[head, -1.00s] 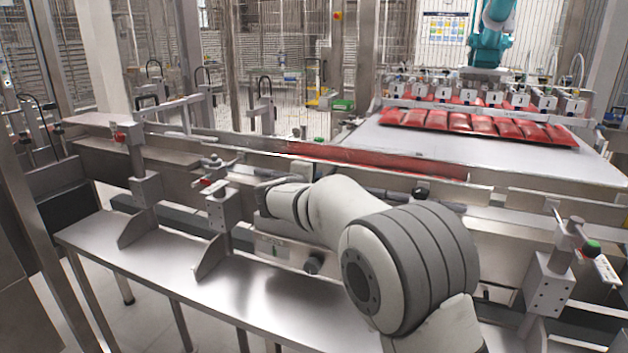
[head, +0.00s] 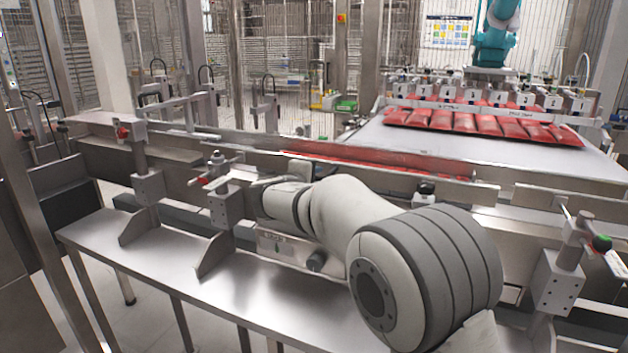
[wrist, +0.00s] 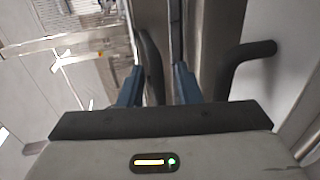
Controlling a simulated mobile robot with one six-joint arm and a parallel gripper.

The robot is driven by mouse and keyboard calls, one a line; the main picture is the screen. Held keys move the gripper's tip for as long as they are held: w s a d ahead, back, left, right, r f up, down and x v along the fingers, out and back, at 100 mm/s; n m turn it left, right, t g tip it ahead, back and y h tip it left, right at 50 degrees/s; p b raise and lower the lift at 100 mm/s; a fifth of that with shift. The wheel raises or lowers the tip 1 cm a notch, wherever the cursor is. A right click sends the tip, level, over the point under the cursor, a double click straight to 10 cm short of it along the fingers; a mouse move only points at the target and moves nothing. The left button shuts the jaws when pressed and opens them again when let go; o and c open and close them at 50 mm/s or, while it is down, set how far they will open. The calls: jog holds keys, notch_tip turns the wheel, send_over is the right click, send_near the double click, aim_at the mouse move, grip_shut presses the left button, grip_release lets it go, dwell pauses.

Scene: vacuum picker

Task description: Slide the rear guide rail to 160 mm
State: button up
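In the wrist view my gripper (wrist: 158,88) points at a metal rail, with its two blue fingers apart. A dark curved bar (wrist: 152,62) shows in the gap, close to the left finger; I see clear space between it and the right finger. A black bent handle (wrist: 245,55) stands to the right of the fingers. In the head view my arm reaches left over the guide rails, and its wrist hides the fingertips. A long metal guide rail (head: 235,143) runs behind the wrist; I cannot tell surely which rail is the rear one. No scale is readable.
Red packs (head: 480,122) lie on the white conveyor (head: 390,137).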

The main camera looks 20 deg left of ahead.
jog(key=v, duration=0.7)
jog(key=shift+s, duration=0.4)
jog(key=shift+a, duration=0.1)
jog(key=s+d+r+m+g+h+p, duration=0.1)
jog(key=s+d+m+g+p, duration=0.15)
jog(key=d, duration=0.75)
jog(key=s+d+r+m+g+h+p, duration=0.1)
jog(key=s+d+m+g+h+p, duration=0.2)
jog(key=d, duration=0.8)
jog(key=s+d+r+m+g+p, duration=0.1)
jog(key=s+d+m+g+p, duration=0.2)
jog(key=d, duration=0.7)
jog(key=s+d+m+g+y+p, duration=0.2)
jog(key=s+d+m+p, duration=0.2)
jog(key=s, duration=0.6)
jog(key=s+d+m+g+y+p, duration=0.2)
jog(key=s+d+m+y+p, duration=0.1)
jog(key=s, duration=0.7)
jog(key=d+f+m+p, duration=0.1)
jog(key=d+p, duration=0.1)
jog(key=d, duration=0.1)
jog(key=shift+d+p, duration=0.25)
jog(key=shift+p, duration=0.05)
